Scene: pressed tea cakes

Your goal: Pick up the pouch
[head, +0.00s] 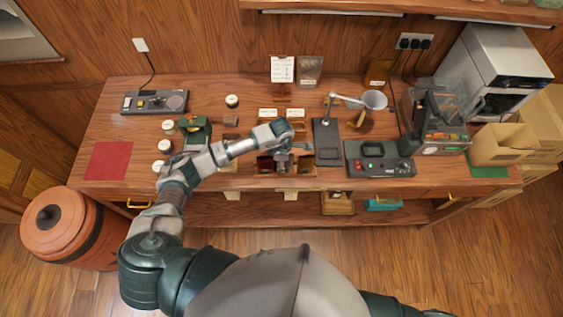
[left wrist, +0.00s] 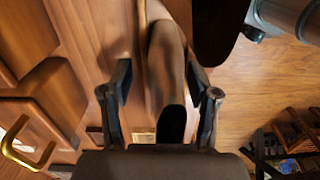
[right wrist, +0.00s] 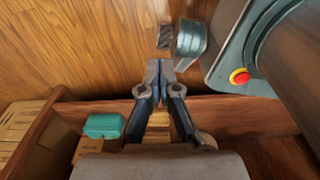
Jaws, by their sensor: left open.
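My left gripper (head: 284,163) is over a small wooden rack (head: 328,157) with dark red items (head: 265,163) at the table's front edge. In the left wrist view the left gripper (left wrist: 165,80) is open, with a long brown piece (left wrist: 166,60) visible between its fingers; I cannot tell whether they touch it. A clear grey pouch (head: 309,69) stands at the table's back, and an amber pouch (head: 378,72) is further right. Which pouch is meant is unclear. My right gripper (right wrist: 160,66) is shut and empty, near the lower shelf in its wrist view.
A scale-like device (head: 380,160) and a dark stand (head: 326,142) are right of the rack. Several white-lidded jars (head: 165,146) and a red mat (head: 108,160) lie left. A teal box (right wrist: 104,126) sits on the lower shelf. Brass handles (left wrist: 28,145) protrude from the drawers.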

